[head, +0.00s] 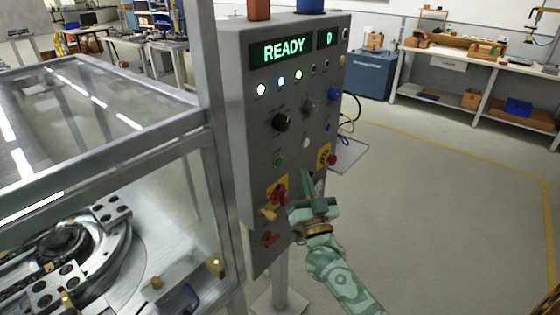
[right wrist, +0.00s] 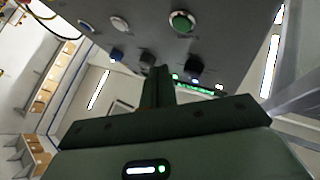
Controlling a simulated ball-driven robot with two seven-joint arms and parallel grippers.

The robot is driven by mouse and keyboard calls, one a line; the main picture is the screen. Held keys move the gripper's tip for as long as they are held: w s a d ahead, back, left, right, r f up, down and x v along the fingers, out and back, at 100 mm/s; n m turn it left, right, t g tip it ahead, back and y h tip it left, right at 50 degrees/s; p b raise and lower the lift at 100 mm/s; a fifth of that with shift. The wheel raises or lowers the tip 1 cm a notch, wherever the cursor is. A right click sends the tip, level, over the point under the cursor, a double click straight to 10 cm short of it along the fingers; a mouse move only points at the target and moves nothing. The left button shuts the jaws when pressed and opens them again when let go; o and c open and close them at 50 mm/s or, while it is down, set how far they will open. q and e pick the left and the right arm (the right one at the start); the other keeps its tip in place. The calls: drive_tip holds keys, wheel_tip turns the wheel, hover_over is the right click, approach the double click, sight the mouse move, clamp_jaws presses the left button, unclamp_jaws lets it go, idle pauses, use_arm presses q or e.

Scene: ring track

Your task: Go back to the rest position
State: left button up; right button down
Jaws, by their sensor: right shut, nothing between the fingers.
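A grey control panel (head: 255,120) stands in the middle of the head view. Its display (head: 284,50) reads READY in green, and a smaller display (head: 328,38) beside it shows 0. The panel carries knobs, buttons, lamps and a red switch on a yellow plate (head: 277,192). My right gripper (head: 306,175) is shut and empty, in front of the panel's lower right part. In the right wrist view the shut fingers (right wrist: 158,85) point toward the panel face (right wrist: 225,40), near a green button (right wrist: 182,21). I cannot tell whether they touch it. My left gripper is not in view.
A glass-walled machine enclosure (head: 100,130) with a round metal fixture (head: 75,245) stands at the left. The panel's post (head: 280,275) meets the floor below. A blue cabinet (head: 371,75) and a workbench (head: 470,65) stand at the back right. The floor (head: 450,200) at right is clear.

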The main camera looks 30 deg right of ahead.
idle(0.7)
drive_tip(key=a+f+n+g+y, duration=0.1)
drive_tip(key=f, duration=0.2)
drive_tip(key=w+a+f+n+g+y, duration=0.1)
drive_tip(key=f+y, duration=0.1)
drive_tip(key=f, duration=0.2)
drive_tip(key=f+n+y, duration=0.1)
drive_tip(key=f, duration=0.2)
drive_tip(key=shift+w+a+f+g, duration=0.25)
drive_tip(key=shift+w+a+g, duration=0.1)
drive_tip(key=shift+a+g, duration=0.05)
drive_tip(key=s+a+f+n+g+y, duration=0.1)
drive_tip(key=s+f+n+g, duration=0.2)
drive_tip(key=f, duration=0.7)
drive_tip(key=s+a+f+g+y, duration=0.1)
drive_tip(key=s+a+f+g, duration=0.2)
drive_tip(key=f, duration=0.7)
drive_tip(key=s+f+n+g, duration=0.2)
drive_tip(key=s+f+g, duration=0.5)
drive_tip(key=s+f, duration=1)
drive_tip(key=s+f+g, duration=0.3)
drive_tip(key=s, duration=1.2)
drive_tip(key=s+a+f+n+g, duration=0.1)
drive_tip(key=s+f+g, duration=0.2)
drive_tip(key=s, duration=1.2)
drive_tip(key=shift+s+f, duration=0.15)
drive_tip(key=shift+f, duration=0.4)
drive_tip(key=shift+a, duration=0.1)
